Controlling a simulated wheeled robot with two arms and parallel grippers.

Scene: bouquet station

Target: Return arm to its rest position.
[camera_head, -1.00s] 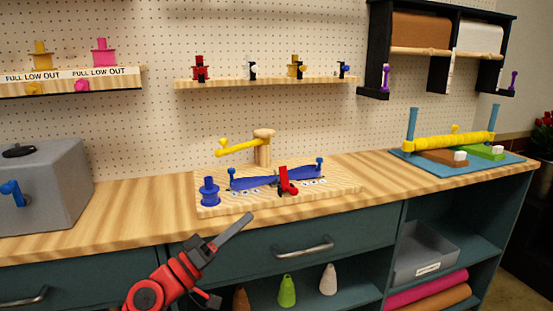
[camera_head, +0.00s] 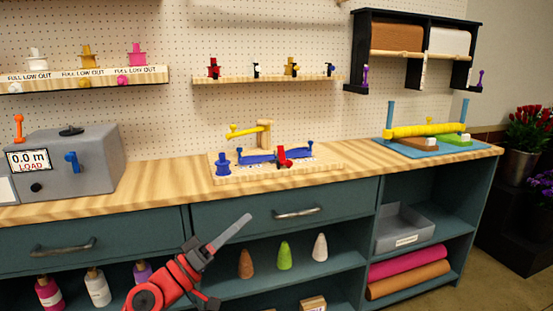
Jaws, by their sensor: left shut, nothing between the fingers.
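My left gripper (camera_head: 232,232) is grey at the end of my red and black left arm (camera_head: 168,284). It is shut and empty. It points up and to the right, in front of the teal cabinet and below the counter's front edge. It appears apart from the drawer front behind it. My right gripper is not in view.
The wooden counter (camera_head: 185,176) holds a grey machine (camera_head: 95,165), a wooden fixture board (camera_head: 325,172) with blue and red parts, and a blue tray (camera_head: 480,147). Drawer handles (camera_head: 298,213) stick out near my gripper. Open shelves hold cones (camera_head: 284,256) and rolls (camera_head: 405,262). Flowers (camera_head: 527,130) stand at right.

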